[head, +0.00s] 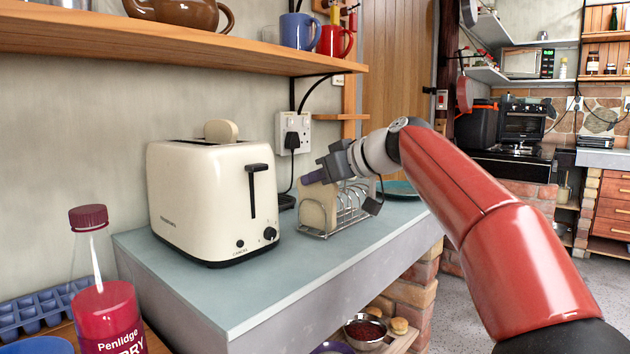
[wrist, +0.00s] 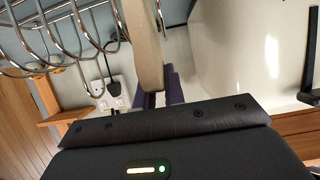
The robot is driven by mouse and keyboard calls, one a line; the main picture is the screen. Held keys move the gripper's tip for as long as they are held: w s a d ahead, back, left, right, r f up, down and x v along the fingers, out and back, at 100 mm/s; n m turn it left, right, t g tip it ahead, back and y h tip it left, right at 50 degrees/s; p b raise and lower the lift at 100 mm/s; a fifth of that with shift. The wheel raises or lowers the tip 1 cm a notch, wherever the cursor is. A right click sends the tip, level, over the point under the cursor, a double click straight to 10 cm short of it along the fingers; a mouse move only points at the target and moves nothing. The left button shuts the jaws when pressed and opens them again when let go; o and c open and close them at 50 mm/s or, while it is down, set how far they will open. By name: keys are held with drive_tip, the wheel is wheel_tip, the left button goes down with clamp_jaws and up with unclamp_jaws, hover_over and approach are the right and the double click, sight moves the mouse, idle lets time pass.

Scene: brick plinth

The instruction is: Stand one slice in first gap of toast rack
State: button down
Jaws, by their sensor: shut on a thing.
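A pale bread slice (head: 316,207) stands upright at the near left end of the wire toast rack (head: 352,208). My gripper (head: 318,177) is shut on its top edge from above. The wrist view shows the slice (wrist: 144,45) between the two fingers (wrist: 162,97), beside the end wires of the rack (wrist: 70,35). I cannot tell whether the slice's bottom rests on the rack or is just above it. A second slice (head: 221,131) sticks up out of the cream toaster (head: 205,200).
The toaster stands left of the rack, with a wall socket (head: 294,136) and plug behind. A teal plate (head: 400,189) lies beyond the rack. A shelf (head: 180,45) with mugs hangs above. The counter front (head: 270,285) is clear. A red bottle (head: 105,310) stands at the lower left.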

drive_tip(key=shift+f, duration=0.2)
drive_tip(key=c, duration=1.5)
unclamp_jaws()
drive_tip(key=shift+r, duration=0.15)
drive_tip(key=shift+r, duration=0.2)
drive_tip(key=b+v, duration=0.1)
drive_tip(key=v, duration=1.1)
drive_tip(key=shift+f, duration=0.15)
